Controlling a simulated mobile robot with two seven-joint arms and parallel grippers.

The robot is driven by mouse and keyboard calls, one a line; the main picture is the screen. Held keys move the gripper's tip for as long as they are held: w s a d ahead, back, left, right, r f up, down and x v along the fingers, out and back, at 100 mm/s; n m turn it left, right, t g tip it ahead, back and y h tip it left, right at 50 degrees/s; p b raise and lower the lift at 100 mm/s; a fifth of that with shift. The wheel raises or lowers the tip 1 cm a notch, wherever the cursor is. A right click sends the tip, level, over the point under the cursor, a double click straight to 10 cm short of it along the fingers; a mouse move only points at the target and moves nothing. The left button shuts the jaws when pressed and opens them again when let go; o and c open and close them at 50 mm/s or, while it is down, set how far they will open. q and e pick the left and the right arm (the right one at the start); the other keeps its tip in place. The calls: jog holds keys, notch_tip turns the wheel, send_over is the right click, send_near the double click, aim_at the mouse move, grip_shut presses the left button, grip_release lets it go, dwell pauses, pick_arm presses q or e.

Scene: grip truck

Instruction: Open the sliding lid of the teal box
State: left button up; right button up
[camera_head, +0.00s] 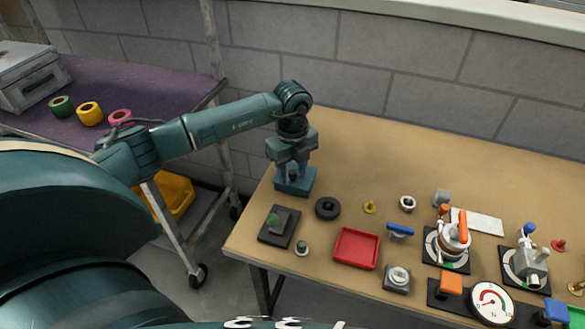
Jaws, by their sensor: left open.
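The teal box (303,187) sits on the wooden table near its left edge. My left gripper (292,172) points down right over the box, and its fingers are open. A small dark knob shows between the fingers at the top of the box. The gripper hides most of the lid, so I cannot tell whether the fingers touch the knob or how far the lid is slid. My right gripper is not in view.
A black ring (327,208), a dark plate with a green knob (279,226) and a red tray (357,248) lie in front of the box. Valves and a gauge (492,303) stand at the right. The table behind the box is clear up to the wall.

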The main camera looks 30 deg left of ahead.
pick_arm(q)
jog(key=shift+c, duration=0.2)
grip_shut()
dwell(0.3)
